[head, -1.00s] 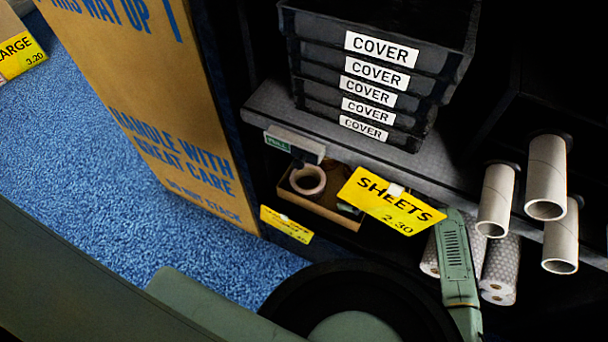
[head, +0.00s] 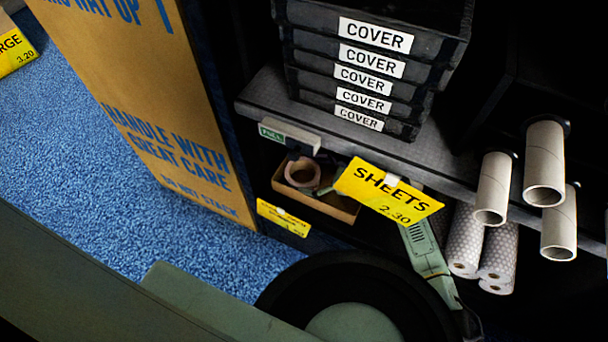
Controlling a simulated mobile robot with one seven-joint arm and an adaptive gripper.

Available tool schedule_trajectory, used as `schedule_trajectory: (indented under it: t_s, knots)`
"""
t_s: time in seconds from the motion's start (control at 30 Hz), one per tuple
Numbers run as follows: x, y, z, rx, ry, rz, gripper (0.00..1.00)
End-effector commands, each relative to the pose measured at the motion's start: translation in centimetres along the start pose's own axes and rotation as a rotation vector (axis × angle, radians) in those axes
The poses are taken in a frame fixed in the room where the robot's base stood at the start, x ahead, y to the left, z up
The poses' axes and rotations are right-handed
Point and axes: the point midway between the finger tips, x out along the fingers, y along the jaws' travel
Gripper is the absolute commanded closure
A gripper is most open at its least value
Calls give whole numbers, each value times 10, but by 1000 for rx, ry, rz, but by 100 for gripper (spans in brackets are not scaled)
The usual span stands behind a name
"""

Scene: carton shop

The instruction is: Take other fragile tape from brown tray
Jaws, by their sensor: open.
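A brown cardboard tray (head: 338,208) sits on the lower shelf, below the stack of covers. A pinkish-brown tape roll (head: 290,172) lies in its left part with its hole showing. Any print on the roll is too small to read. My gripper (head: 323,190) reaches into the tray from the right. A small green-grey part of it shows just right of the roll; I cannot tell whether it touches. It is open and holds nothing visible. The yellow SHEETS sign (head: 372,197) hides most of the gripper and the tray's right end.
Black trays labelled COVER (head: 365,75) stack on the grey shelf (head: 270,105) above. Cardboard tubes (head: 493,190) stick out at the right, with patterned rolls (head: 465,240) below. A tall carton (head: 150,100) stands left. A yellow price tag (head: 283,218) hangs in front of the tray.

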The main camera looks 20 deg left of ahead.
Motion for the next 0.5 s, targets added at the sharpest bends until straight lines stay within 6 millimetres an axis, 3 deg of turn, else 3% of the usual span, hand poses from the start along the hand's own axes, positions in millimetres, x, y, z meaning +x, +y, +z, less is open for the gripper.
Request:
schedule_trajectory:
  t_s: [0.1, 0.5]
  knots:
    - [0, 1, 0, 0, 0, 1, 10]
    - [0, 0, 0, 0, 0, 0, 37]
